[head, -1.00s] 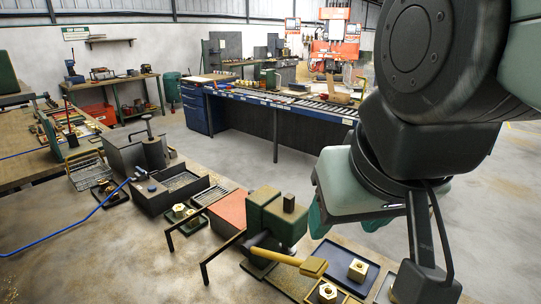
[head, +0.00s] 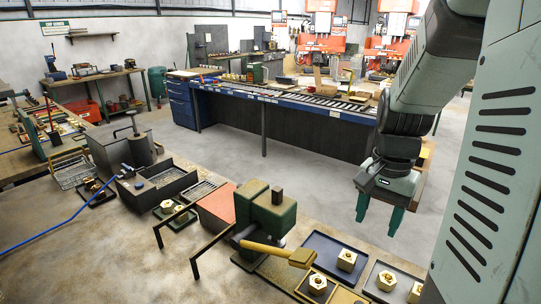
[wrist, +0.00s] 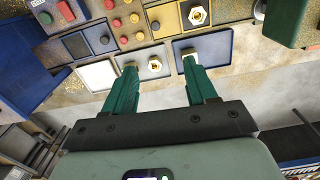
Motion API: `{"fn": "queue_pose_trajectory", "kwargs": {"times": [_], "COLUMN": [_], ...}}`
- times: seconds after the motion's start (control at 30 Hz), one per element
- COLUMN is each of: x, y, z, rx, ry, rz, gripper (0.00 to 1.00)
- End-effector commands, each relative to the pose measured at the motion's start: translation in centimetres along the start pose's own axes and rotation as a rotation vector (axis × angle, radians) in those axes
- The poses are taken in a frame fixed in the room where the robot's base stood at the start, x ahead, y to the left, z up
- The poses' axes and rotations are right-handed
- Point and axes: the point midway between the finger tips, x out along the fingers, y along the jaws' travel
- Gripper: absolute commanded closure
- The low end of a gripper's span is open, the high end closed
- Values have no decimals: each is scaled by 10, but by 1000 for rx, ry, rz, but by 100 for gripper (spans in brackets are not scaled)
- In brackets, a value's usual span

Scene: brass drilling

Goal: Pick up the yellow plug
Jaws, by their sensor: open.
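My gripper (head: 380,212) is open and empty, fingers pointing down, above and beyond the far edge of the bench in the head view. In the wrist view the gripper (wrist: 160,67) has its fingers spread, with a brass hex piece (wrist: 154,63) on a white tray showing between them. Small round red and yellowish pieces sit on a yellow-brown board (wrist: 129,29) at the top of that view. I cannot tell which piece is the yellow plug. In the head view a brass hex piece (head: 346,260) sits on a dark blue tray (head: 319,247).
Brass pieces also sit on a yellow tray (head: 317,284) and a grey tray (head: 386,280). A blue-fronted roller bench (head: 300,105) is behind, with open floor between.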

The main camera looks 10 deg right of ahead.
Motion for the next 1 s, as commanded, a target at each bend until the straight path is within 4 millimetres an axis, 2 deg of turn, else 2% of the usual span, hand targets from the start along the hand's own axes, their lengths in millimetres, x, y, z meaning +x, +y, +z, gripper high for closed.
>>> {"fn": "queue_pose_trajectory", "kwargs": {"times": [0.03,0.2,0.3,0.4,0.6,0.9,1.0], "x": [24,96,134,161,188,228,236], "y": [14,53,74,89,100,88,86], "z": [-16,-52,-63,-69,-71,-59,-57], "rx": [90,368,511,619,710,713,712], "ry": [-54,-192,-262,-312,-356,-357,-356], "rz": [-6,-59,-97,-131,-161,-162,-161], "gripper": [43,43,43,43,43,43,43]}}
